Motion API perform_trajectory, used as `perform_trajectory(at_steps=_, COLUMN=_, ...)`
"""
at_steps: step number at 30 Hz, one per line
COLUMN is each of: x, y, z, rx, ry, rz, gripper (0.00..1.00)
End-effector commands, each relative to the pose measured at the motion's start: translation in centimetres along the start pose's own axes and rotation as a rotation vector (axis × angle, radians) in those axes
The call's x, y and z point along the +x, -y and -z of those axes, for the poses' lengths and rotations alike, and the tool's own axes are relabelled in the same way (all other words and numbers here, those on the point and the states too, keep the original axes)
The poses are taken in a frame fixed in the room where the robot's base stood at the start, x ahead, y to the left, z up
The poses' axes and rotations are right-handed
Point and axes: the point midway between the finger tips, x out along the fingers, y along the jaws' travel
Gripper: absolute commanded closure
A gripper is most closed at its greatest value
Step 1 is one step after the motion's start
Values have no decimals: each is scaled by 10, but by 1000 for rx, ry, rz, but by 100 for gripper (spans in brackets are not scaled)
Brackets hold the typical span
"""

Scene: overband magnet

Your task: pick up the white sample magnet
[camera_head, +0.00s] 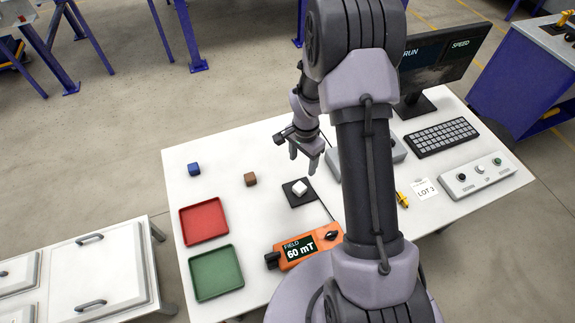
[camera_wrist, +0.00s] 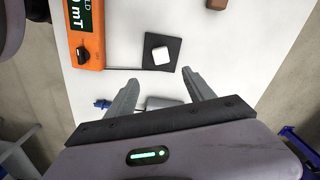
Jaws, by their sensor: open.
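The white sample magnet (camera_head: 299,187) is a small white block lying on a black square pad (camera_head: 291,200) on the white table. In the wrist view the white magnet (camera_wrist: 161,55) sits on the dark pad (camera_wrist: 149,64), beyond my fingertips. My gripper (camera_head: 307,160) is above the table, close to the pad and higher than the magnet. In the wrist view my gripper (camera_wrist: 160,78) has its two fingers wide apart with nothing between them. The magnet is not touched by the fingers.
An orange field meter (camera_head: 300,248) reading 60 mT stands near the pad. A brown cube (camera_head: 250,180), a blue cube (camera_head: 193,169), a red tray (camera_head: 204,220) and a green tray (camera_head: 216,272) are to the left. A monitor (camera_head: 440,62), keyboard (camera_head: 441,137) and control box (camera_head: 479,176) are right.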

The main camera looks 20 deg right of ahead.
Motion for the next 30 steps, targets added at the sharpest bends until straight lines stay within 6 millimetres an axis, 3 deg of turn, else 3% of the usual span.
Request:
perform_trajectory(at_steps=3, x=40, y=-2, z=-2, rx=-2, ry=4, rz=-5, gripper=38)
perform_trajectory(at_steps=9, x=95, y=-1, z=-2, rx=-1, ry=4, rz=-4, gripper=38)
perform_trajectory(at_steps=14, x=113, y=0, z=-2, rx=-3, ry=2, rz=-2, gripper=38)
perform_trajectory(at_steps=21, x=158, y=7, z=-2, rx=-4, ry=3, rz=-3, gripper=38)
perform_trajectory(at_steps=29, x=163, y=7, z=-1, rx=-3, ry=2, rz=-2, gripper=38)
perform_trajectory(at_steps=30, x=163, y=7, z=-1, rx=-3, ry=2, rz=-2, gripper=42)
